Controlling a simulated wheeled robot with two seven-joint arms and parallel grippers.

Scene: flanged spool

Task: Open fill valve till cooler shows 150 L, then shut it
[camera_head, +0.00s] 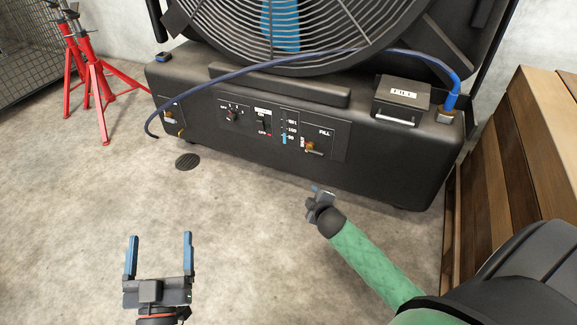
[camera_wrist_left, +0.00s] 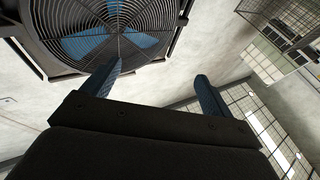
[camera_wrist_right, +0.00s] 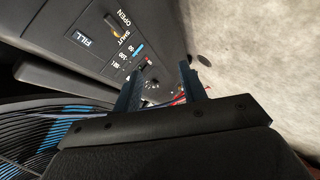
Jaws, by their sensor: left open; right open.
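The black cooler (camera_head: 400,175) stands ahead with a FILL panel on its front. The fill valve (camera_head: 313,149) there is brass-coloured with a small lever. In the right wrist view the valve (camera_wrist_right: 112,24) sits beside the words OPEN and SHUT; its exact lever setting is hard to tell. The level gauge (camera_head: 284,138) left of it shows a short blue column low on the scale, around the lowest mark. My right gripper (camera_head: 318,190) is open and empty, in front of and below the valve, apart from it. My left gripper (camera_head: 160,238) is open and empty over the floor.
A blue hose (camera_head: 250,70) runs over the cooler's top to a fitting at the right and hangs down at the left. Red stands (camera_head: 95,85) are at the left, wooden crates (camera_head: 520,150) at the right.

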